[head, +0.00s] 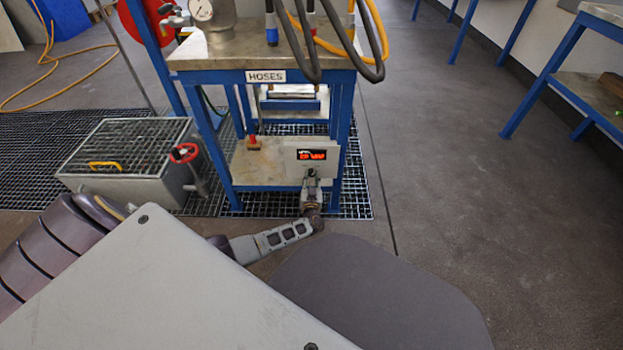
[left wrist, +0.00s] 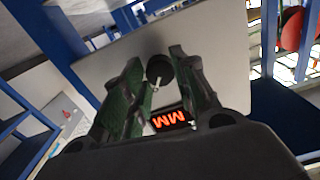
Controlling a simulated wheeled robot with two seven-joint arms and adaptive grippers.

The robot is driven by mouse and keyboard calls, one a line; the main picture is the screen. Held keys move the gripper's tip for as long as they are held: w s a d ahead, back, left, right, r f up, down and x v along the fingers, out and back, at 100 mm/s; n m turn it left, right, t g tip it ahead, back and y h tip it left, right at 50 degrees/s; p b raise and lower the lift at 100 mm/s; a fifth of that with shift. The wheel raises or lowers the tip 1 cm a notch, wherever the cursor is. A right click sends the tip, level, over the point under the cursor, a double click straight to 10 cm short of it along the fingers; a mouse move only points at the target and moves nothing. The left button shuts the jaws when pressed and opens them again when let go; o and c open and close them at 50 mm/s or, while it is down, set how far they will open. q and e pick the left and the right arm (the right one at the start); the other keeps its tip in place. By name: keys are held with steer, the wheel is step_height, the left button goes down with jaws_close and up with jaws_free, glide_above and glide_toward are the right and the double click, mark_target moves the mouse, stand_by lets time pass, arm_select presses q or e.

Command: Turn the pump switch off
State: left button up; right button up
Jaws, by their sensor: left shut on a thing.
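The pump control box (head: 327,168) is a light grey panel on the front of the blue-framed stand, with a small red-lit display (head: 312,154). My left gripper (head: 312,177) is at the box face, just below the display. In the left wrist view the pump switch (left wrist: 160,70), a round black knob with a light pointer, lies between the fingers of my left gripper (left wrist: 156,60). The fingers are shut on the knob and partly hide it. The display (left wrist: 170,119) shows there too, partly covered. My right gripper is not in view.
A stand top (head: 330,58) labelled HOSES carries black and yellow hoses. A grey metal box with a grating lid (head: 125,142) and a red handwheel (head: 184,153) stands left of the stand. Open floor (head: 450,180) lies to the right, with blue-legged benches beyond.

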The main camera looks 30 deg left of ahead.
arm_select(q)
steer(key=shift+n, duration=0.4)
steer(key=shift+n+p, duration=0.4)
steer(key=shift+n, duration=0.2)
steer(key=shift+f+n, duration=0.1)
steer(key=shift+n, duration=0.4)
steer(key=n+b, duration=0.1)
steer(key=n, duration=1)
steer(key=shift+n, duration=0.5)
